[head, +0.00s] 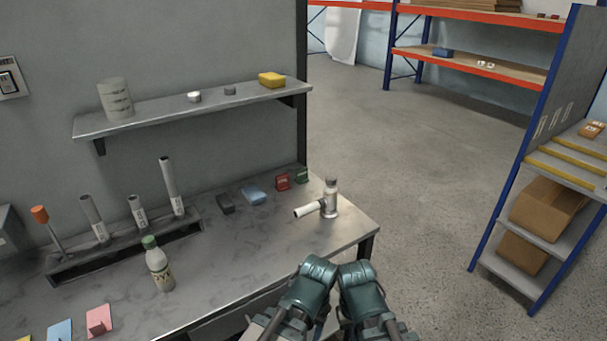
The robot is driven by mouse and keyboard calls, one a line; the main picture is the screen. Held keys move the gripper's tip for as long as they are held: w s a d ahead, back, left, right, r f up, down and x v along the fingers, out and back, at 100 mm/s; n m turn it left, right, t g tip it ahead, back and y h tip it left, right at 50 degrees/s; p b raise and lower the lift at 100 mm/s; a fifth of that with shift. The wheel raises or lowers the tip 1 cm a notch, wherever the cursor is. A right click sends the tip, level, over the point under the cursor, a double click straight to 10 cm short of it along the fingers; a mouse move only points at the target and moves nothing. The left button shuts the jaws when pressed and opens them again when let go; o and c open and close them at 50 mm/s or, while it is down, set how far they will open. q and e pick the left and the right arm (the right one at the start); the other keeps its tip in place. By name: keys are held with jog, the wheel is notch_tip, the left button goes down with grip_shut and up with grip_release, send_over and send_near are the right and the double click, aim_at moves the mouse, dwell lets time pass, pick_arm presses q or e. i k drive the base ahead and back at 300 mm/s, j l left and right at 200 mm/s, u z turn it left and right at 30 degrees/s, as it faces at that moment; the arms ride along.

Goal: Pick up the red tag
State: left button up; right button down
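A small red tag-like piece (283,182) stands near the far right end of the grey workbench (260,252). It sits between a green piece (302,175) and a blue piece (253,195), close to the back edge. My two teal arms show side by side at the bottom middle, in front of the bench's right end. Their grippers do not show, so whether they are open or shut is hidden. Nothing of mine touches the red piece.
A grey bottle (331,198) and a white cylinder (309,210) are at the bench's right end. A green-capped bottle (158,264) stands at the left, by a rack (130,250) of tubes. A wall shelf (200,107) overhangs the back. Floor is clear right of the bench.

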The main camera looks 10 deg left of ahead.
aim_at(282, 181)
jog(key=i+l, duration=0.25)
jog(key=i+l+u, duration=0.1)
jog(key=i+l, duration=0.15)
jog(key=l, duration=0.2)
jog(key=i+l, duration=0.25)
jog(key=i+l+u, duration=0.15)
jog(key=l, duration=0.3)
jog(key=i+l, duration=0.35)
